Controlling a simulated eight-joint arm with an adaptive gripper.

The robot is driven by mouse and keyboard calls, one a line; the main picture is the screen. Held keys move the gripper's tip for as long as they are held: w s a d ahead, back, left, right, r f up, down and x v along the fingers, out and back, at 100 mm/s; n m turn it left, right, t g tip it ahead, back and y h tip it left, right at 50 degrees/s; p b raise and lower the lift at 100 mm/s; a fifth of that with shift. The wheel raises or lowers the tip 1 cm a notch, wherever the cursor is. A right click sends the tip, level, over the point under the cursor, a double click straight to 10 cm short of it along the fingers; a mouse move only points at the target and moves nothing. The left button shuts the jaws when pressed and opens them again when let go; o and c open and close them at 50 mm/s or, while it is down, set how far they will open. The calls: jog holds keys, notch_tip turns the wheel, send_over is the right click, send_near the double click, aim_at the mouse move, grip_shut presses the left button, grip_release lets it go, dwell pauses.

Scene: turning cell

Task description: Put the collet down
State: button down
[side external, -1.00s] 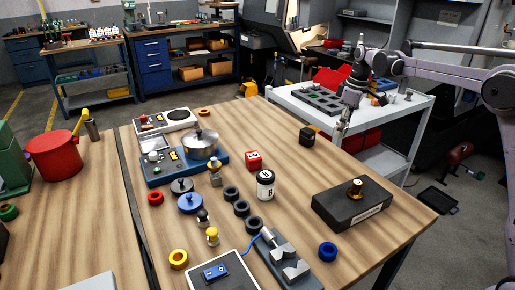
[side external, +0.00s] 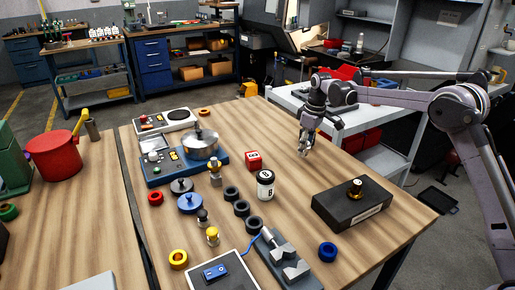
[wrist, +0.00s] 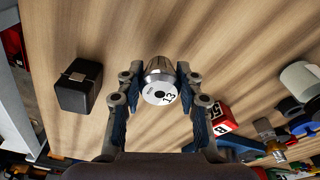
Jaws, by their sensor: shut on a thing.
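A silver collet (wrist: 160,86) with a pale round face marked 13 sits between the fingers of my gripper (wrist: 157,78) in the wrist view. The fingers are shut on it from both sides. In the side view my gripper (side external: 304,148) points down over the back right part of the wooden table (side external: 300,200). The collet is too small and too covered by the fingers to make out clearly there. I cannot tell the exact gap between it and the tabletop.
A black block (wrist: 79,87) stands beside my gripper in the wrist view. A red cube (side external: 254,160) and a black-and-white jar (side external: 265,186) stand to the left in the side view. A dark block with a brass knob (side external: 352,203) lies nearer. Bare wood lies between.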

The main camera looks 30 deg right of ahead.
jog(key=shift+f, duration=1.3)
jog(key=shift+f, duration=0.1)
jog(key=c, duration=0.9)
grip_release()
jog(key=shift+o, duration=0.2)
